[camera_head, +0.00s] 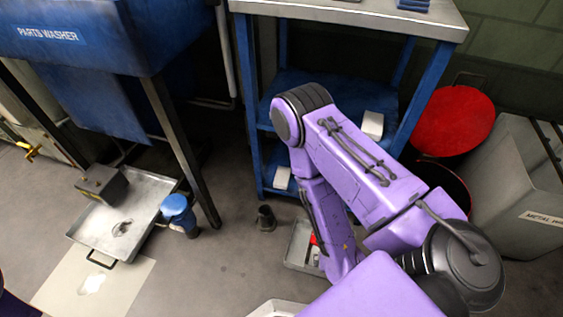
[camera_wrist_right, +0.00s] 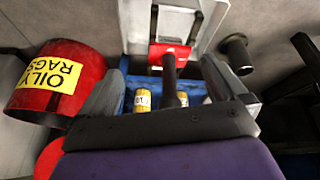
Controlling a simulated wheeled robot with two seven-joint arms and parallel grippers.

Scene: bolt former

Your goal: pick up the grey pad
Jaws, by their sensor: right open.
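No thing in view is plainly a grey pad. The closest match is a flat, pale greyish sheet (camera_head: 125,283) with a white patch, on the floor at lower left in the head view. It lies partly under a metal drip tray and does not show in the right wrist view. My right gripper (camera_wrist_right: 165,92) is open, its two grey fingers wide apart with nothing held between them. It points down toward a grey tray (camera_wrist_right: 196,16) holding a red object (camera_wrist_right: 169,54), far to the right of the sheet. My left gripper is not in view.
The drip tray (camera_head: 88,224) carries a dark box (camera_head: 102,184); a blue container (camera_head: 178,212) stands beside it. A blue shelf unit (camera_head: 246,110), red bin (camera_head: 455,120) and dark cup (camera_head: 265,217) surround my right arm.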

